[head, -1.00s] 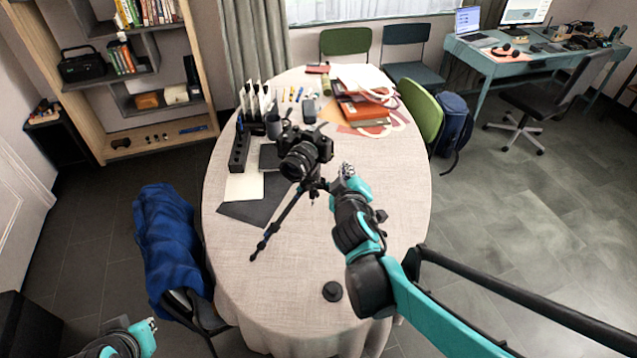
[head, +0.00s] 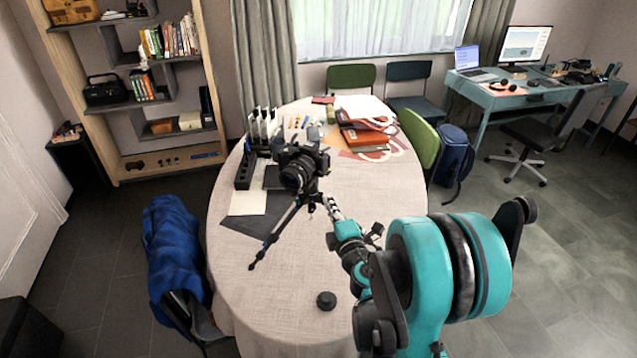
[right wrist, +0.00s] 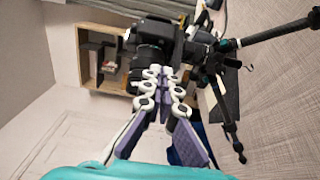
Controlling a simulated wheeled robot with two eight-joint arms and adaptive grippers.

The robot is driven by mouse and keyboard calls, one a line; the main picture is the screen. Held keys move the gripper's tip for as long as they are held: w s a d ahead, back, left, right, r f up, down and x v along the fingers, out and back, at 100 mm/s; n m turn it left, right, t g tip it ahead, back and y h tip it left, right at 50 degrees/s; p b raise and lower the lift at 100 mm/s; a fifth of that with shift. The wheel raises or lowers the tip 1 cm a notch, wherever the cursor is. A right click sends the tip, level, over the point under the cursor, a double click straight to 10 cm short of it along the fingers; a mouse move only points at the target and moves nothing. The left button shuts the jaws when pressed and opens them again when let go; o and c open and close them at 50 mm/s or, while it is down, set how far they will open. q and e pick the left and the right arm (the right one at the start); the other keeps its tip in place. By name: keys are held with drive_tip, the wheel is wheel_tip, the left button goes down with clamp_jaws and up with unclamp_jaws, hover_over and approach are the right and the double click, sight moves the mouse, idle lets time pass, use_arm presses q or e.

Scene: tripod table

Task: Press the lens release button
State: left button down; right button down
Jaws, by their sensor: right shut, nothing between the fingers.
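A black camera (head: 300,168) with its lens facing the front of the table stands on a small black tripod (head: 275,235). It also shows in the right wrist view (right wrist: 152,32), turned sideways, beyond my fingertips. The lens release button is too small to make out. My right gripper (head: 333,203) is shut and empty, just below and to the right of the camera in the head view. In the right wrist view its closed fingertips (right wrist: 160,73) overlap the lower edge of the lens; I cannot tell whether they touch. My left gripper is out of view.
A round black cap (head: 326,300) lies near the front of the table (head: 270,285). A black organiser (head: 245,165) and dark sheets (head: 255,224) lie left of the camera. Books (head: 365,138) are stacked behind. A chair with a blue jacket (head: 172,250) stands at left.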

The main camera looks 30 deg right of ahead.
sight(320, 173)
drive_tip(key=shift+w, duration=0.1)
drive_tip(key=b+x, duration=0.1)
drive_tip(key=x, duration=0.8)
drive_tip(key=shift+w+d, duration=0.15)
drive_tip(key=shift+w, duration=0.2)
